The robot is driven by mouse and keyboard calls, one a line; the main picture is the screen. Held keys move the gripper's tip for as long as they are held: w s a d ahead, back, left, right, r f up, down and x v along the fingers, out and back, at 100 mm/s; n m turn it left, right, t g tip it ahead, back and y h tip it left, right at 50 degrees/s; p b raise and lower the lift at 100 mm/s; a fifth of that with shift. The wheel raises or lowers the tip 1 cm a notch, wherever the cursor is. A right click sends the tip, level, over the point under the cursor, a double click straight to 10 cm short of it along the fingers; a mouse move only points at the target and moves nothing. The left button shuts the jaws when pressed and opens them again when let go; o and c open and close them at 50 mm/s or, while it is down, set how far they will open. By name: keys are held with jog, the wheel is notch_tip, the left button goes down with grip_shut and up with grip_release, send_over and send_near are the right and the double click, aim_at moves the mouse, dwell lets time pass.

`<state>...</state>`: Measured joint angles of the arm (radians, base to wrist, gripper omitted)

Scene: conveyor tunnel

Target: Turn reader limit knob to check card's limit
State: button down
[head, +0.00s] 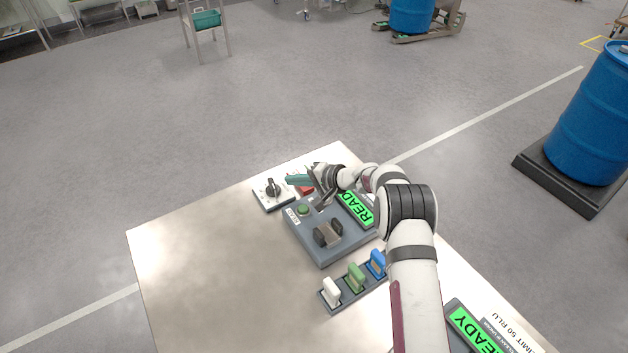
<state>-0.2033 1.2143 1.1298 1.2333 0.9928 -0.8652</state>
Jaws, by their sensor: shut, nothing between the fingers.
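The knob (271,187) is dark and sits on a white plate with markings at the table's back left edge; its setting is too small to read. The grey-blue reader (305,242) has a green button, a dark-sided well and a green display partly covered by my arm. At the front right, a white card (508,328) reads "LIMIT 50 RLU", beside a second green READY display (474,330). My gripper (320,199) is shut and empty, above the reader's back end and to the right of the knob, apart from it.
A rack (348,296) holds white, green and blue upright pieces in front of the reader. A red item (304,188) and a teal item (297,180) are close beside my gripper. The table's left part (210,265) is clear. Blue drums stand on the floor beyond.

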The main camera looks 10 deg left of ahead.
jog(key=v, duration=1.1)
jog(key=shift+d, duration=0.1)
jog(key=c, duration=1.4)
grip_release()
jog(key=shift+s+r, duration=0.25)
jog(key=shift+s, duration=0.1)
jog(key=o, duration=0.5)
jog(key=s+a+n+g+h, duration=0.1)
jog(key=a, duration=0.1)
jog(key=s+a+n+g+h, duration=0.1)
jog(key=a+n, duration=0.1)
jog(key=s+a+n+g+h, duration=0.1)
jog(key=a+n, duration=0.1)
jog(key=shift+s+a+r, duration=0.15)
jog(key=shift+s+r, duration=0.1)
jog(key=shift+s, duration=0.15)
jog(key=shift+o, duration=0.4)
jog(key=a+n+h, duration=0.1)
jog(key=a+r+n+h, duration=0.1)
jog(key=n+h, duration=0.1)
jog(key=shift+s+a+r, duration=0.15)
jog(key=shift+r, duration=0.1)
jog(key=n+t+h, duration=0.3)
send_near(273, 184)
jog(key=x, duration=0.7)
jog(key=shift+f, duration=0.2)
jog(key=shift+w+a+f, duration=0.15)
jog(key=shift+w+f, duration=0.1)
jog(key=shift+f, duration=0.35)
